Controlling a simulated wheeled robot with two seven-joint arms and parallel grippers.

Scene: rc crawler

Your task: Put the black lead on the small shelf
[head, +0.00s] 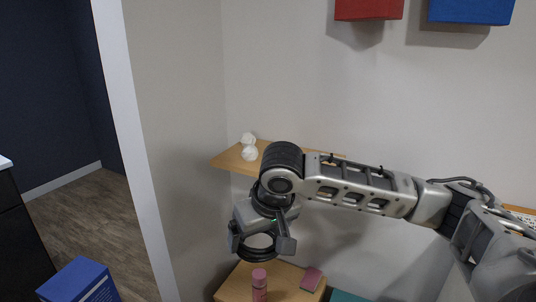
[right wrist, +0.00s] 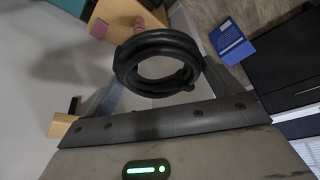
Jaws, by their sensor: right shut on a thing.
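The black lead (head: 257,257) is a coiled ring held between the fingers of my right gripper (head: 261,243). In the right wrist view the coil (right wrist: 126,64) sits between the two fingers (right wrist: 165,65). The small wooden shelf (head: 228,161) is on the wall, behind and above the gripper in the head view. A white figurine (head: 249,148) of rounded lumps stands on its left part. My right arm hides much of the shelf's middle and right. My left gripper is not in view.
Below is a lower wooden surface (head: 234,286) with a pink bottle (head: 259,287) and a flat pink item (head: 311,279). A teal item (head: 346,297) is beside it. A blue box (head: 80,283) is at lower left. Red (head: 368,9) and blue (head: 470,11) boxes hang above.

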